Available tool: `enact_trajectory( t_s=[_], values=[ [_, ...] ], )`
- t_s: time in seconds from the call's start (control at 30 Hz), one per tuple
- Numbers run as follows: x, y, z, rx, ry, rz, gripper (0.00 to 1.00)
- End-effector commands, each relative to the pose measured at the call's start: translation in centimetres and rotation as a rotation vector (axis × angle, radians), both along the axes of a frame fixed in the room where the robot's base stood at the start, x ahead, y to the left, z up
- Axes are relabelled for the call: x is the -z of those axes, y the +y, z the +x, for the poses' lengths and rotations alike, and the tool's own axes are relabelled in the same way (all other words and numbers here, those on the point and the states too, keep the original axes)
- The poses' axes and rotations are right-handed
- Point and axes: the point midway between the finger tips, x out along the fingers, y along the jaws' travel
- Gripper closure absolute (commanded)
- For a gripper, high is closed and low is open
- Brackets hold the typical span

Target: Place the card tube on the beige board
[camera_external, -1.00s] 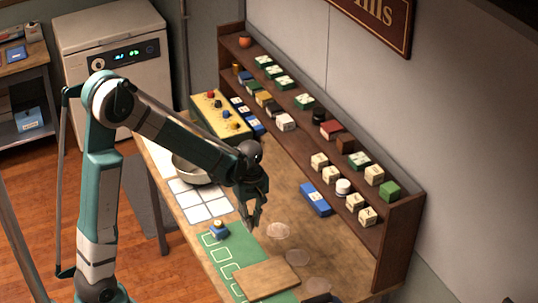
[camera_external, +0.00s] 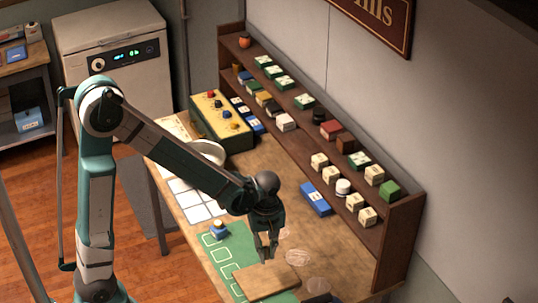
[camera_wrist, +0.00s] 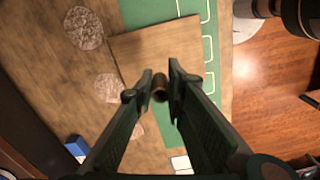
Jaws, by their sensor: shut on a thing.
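The card tube (camera_wrist: 159,93) is a small brown tube, seen nearly end-on in the wrist view. My gripper (camera_wrist: 160,86) is shut on it, with a fingertip on each side. In the external view my gripper (camera_external: 267,252) points down just behind the beige board, and the tube cannot be made out there. The beige board (camera_external: 265,281) lies flat on the green mat near the front of the bench. In the wrist view the board (camera_wrist: 155,48) is bare, and the tube overlaps its near edge. I cannot tell the height between them.
The green mat (camera_external: 221,259) has white outlines, with a blue item (camera_external: 219,230) on it. Clear round discs (camera_external: 298,257) lie right of the board. White tiles (camera_external: 196,207) and a bowl (camera_external: 207,152) stand farther back. A shelf with several boxes (camera_external: 388,191) lines the wall.

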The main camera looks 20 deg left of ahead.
Motion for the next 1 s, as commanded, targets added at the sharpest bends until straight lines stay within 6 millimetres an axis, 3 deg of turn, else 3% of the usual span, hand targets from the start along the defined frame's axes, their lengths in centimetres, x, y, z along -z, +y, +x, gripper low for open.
enact_trajectory(
  t_s=[0.47, 1.0],
  values=[
    [0.5, 0.0, 0.0, 0.001, 0.0, 0.0, 0.95],
    [5.6, 0.0, 0.0, 0.001, 0.0, 0.0, 0.95]
  ],
)
